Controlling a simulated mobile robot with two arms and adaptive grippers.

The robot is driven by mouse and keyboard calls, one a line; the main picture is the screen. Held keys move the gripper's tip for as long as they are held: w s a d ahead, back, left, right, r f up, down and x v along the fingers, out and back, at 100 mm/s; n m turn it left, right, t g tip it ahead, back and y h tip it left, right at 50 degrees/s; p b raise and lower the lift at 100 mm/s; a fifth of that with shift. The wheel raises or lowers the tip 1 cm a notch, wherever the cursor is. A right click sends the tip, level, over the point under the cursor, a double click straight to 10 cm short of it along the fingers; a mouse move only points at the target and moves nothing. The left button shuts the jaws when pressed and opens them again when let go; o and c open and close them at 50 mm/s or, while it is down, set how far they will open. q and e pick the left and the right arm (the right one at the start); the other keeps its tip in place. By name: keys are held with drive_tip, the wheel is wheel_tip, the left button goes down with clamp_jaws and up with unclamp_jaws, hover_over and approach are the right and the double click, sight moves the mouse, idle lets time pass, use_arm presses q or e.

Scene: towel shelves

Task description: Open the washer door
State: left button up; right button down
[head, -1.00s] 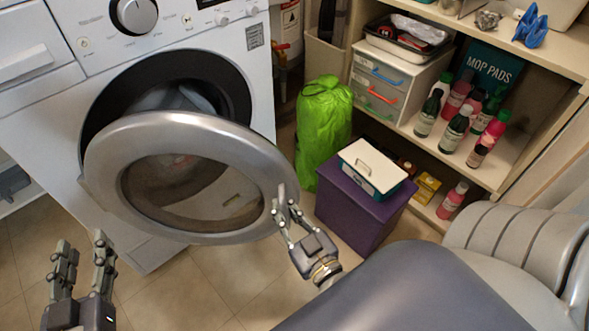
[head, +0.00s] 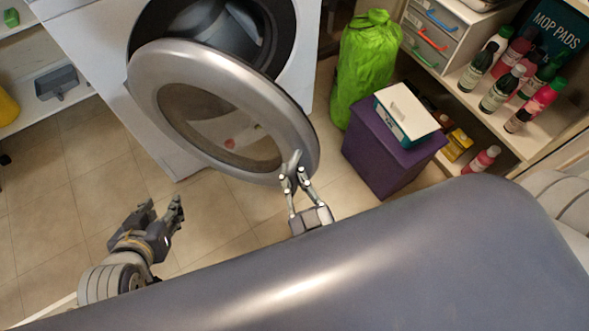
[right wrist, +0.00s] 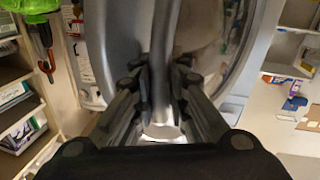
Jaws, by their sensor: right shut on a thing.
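The white washer (head: 80,50) stands at the upper left in the head view. Its round grey door (head: 150,70) with a glass middle is swung open, away from the dark drum opening (head: 285,40). Some grey cloth shows inside the drum. My right gripper (head: 293,172) is shut on the rim of the door at its lower right edge. In the right wrist view the door rim (right wrist: 163,60) runs between the two fingers of the right gripper (right wrist: 162,95). My left gripper (head: 162,212) is open and empty over the floor, left of the door and apart from it.
A purple box (head: 385,165) with a white-lidded container (head: 408,113) on it stands right of the door. A green bag (head: 365,65) is behind it. A shelf with several bottles (head: 500,92) is at the right. Tiled floor (head: 70,200) at the left is clear.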

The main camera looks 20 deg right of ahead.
drive_tip(key=shift+s+d+f, duration=0.15)
drive_tip(key=shift+d, duration=0.2)
drive_tip(key=c, duration=1.9)
unclamp_jaws()
drive_tip(key=o, duration=0.3)
drive_tip(key=shift+s+d, duration=0.15)
drive_tip(key=shift+a, duration=0.2)
drive_tip(key=s, duration=1.2)
drive_tip(key=shift+d, duration=0.1)
drive_tip(key=shift+c, duration=0.2)
